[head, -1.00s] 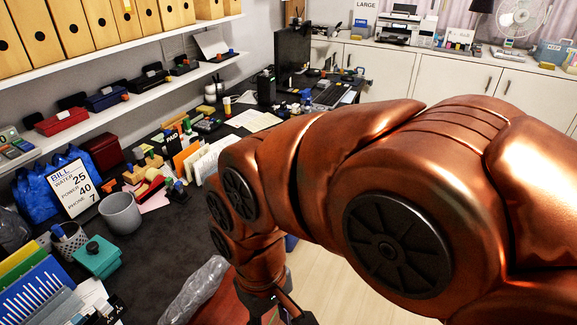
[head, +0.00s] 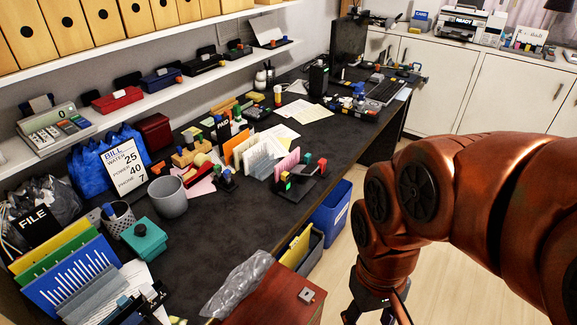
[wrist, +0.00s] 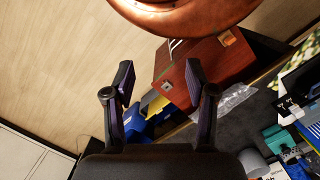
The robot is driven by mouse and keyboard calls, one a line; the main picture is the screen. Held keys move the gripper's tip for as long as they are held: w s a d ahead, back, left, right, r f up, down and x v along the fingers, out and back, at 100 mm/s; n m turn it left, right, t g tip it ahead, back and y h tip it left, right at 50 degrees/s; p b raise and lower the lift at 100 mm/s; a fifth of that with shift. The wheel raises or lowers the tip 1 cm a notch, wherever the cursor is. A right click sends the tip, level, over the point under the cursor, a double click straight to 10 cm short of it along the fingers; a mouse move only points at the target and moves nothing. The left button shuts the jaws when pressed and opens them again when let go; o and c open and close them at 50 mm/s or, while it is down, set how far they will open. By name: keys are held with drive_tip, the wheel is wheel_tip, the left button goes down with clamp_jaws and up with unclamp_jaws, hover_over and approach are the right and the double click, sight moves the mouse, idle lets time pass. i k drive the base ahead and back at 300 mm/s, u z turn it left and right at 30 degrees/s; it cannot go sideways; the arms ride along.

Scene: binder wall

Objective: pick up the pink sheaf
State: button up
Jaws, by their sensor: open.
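A small upright pink sheaf (head: 287,164) stands on the dark desk, at the right end of a row of upright papers and beside a black holder with coloured blocks. Flat pink paper (head: 203,187) also lies on the desk, partly under other items. I cannot tell from the pictures which pink one the task names. My gripper (head: 378,308) hangs over the floor to the right of the desk, well apart from both, its tips cut off by the frame. In the wrist view my gripper (wrist: 159,82) is open and empty, and no pink sheaf shows there.
A reddish-brown box (head: 270,300) stands at the desk's front edge near clear plastic wrap (head: 238,284). A blue bin (head: 331,212) and a grey bin with yellow folders (head: 300,252) stand beside the desk. A grey cup (head: 168,196) is on the desk. The wooden floor right of the bins is clear.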

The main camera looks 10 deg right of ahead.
sight(291, 160)
drive_tip(key=u, duration=0.05)
drive_tip(key=k, duration=0.5)
drive_tip(key=z, duration=1.3)
drive_tip(key=i, duration=2.3)
drive_tip(key=u, duration=3.95)
